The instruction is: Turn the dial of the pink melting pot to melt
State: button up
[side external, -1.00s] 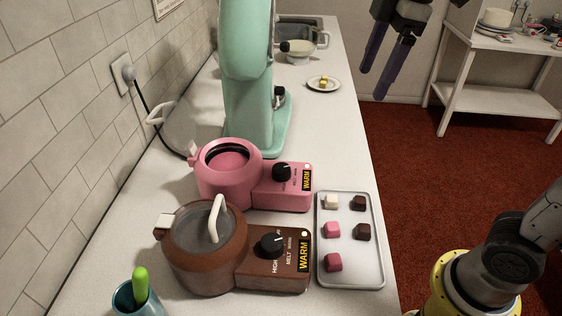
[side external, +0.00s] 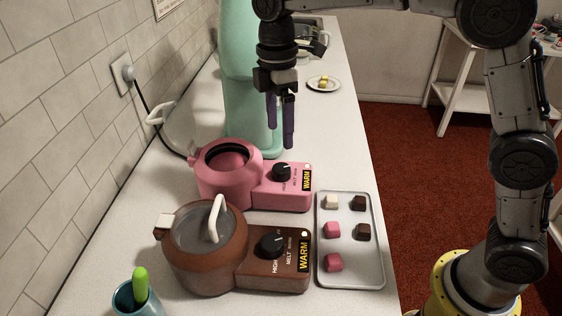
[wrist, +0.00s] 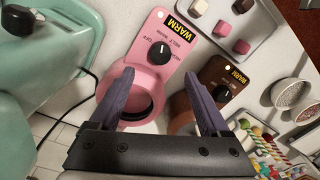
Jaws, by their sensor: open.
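The pink melting pot (side external: 222,190) stands on the counter, its round bowl uncovered. Its black dial (side external: 282,172) sits on the control box at the pot's right, beside a yellow-on-black WARM label; the dial also shows in the wrist view (wrist: 158,50). MELT is printed near the dial; the pointer's exact setting is too small to read. My gripper (side external: 280,141) is above and just behind the dial, fingers pointing down, open and empty. In the wrist view, the gripper's purple fingers (wrist: 158,76) are spread, with the dial beyond and between them. They do not touch it.
A brown melting pot (side external: 205,268) with a lid and its own dial stands in front. A tray (side external: 350,276) of coloured cubes lies to the right. A mint-green mixer (side external: 237,100) stands close behind. A cup (side external: 127,300) is at front left.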

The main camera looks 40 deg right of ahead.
aim_at(281, 168)
jog(key=f, duration=0.9)
jog(key=shift+s+a+f, duration=0.1)
jog(key=shift+s+f, duration=0.05)
jog(key=shift+s, duration=0.15)
grip_shut()
jog(key=shift+m, duration=0.3)
jog(key=m, duration=0.4)
jog(key=shift+m, duration=0.3)
jog(key=shift+m+t+y, duration=0.3)
jog(key=shift+m, duration=1.9)
